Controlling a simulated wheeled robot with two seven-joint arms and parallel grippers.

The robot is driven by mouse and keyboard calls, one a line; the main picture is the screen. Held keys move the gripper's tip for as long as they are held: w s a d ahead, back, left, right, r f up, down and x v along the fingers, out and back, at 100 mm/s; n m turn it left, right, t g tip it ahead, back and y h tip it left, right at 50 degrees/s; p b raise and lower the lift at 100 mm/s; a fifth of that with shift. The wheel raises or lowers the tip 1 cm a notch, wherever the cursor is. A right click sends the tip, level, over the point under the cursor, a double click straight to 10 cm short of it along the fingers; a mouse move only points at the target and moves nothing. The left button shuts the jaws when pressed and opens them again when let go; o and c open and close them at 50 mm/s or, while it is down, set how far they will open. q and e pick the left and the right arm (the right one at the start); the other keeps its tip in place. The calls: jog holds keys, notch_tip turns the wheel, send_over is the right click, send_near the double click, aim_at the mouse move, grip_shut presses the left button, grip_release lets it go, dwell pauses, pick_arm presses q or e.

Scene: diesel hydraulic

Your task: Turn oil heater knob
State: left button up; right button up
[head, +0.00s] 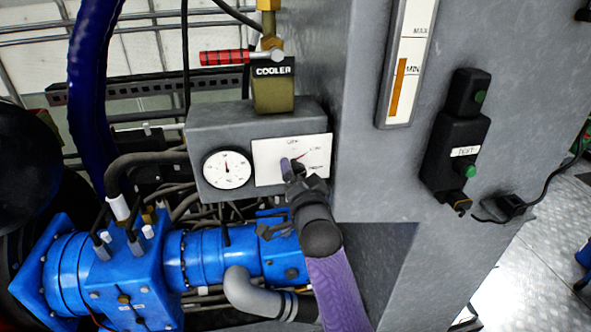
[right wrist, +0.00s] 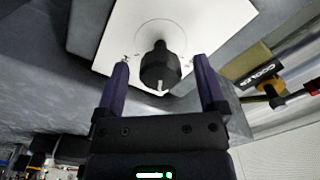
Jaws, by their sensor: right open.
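The black oil heater knob (right wrist: 160,68) sits on a white dial plate (right wrist: 115,45) in the right wrist view. The plate (head: 265,160) also shows in the head view, on the front of a grey box. My right gripper (head: 291,168) is in front of the plate and covers most of the knob there. In the right wrist view its two purple fingers are open, one on each side of the knob, with gaps between. A white mark on the knob points toward the gripper's palm. My left gripper is not in view.
A round gauge (head: 227,169) is left of the plate, with the cooler block (head: 273,92) and a red-handled valve (head: 225,57) above. Blue pump parts (head: 105,275) and hoses lie below left. A level gauge (head: 405,62) and black switch box (head: 455,140) are right.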

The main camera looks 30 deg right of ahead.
jog(key=shift+x, duration=0.8)
grip_shut()
jog(key=n+p, duration=0.1)
jog(key=n, duration=0.5)
jog(key=shift+p, duration=0.3)
jog(key=n, duration=0.5)
jog(key=shift+s+n+p, duration=0.1)
jog(key=shift+n+p, duration=0.2)
jog(key=shift+p, duration=0.05)
jog(key=shift+f+n, duration=0.1)
jog(key=shift+n, duration=0.2)
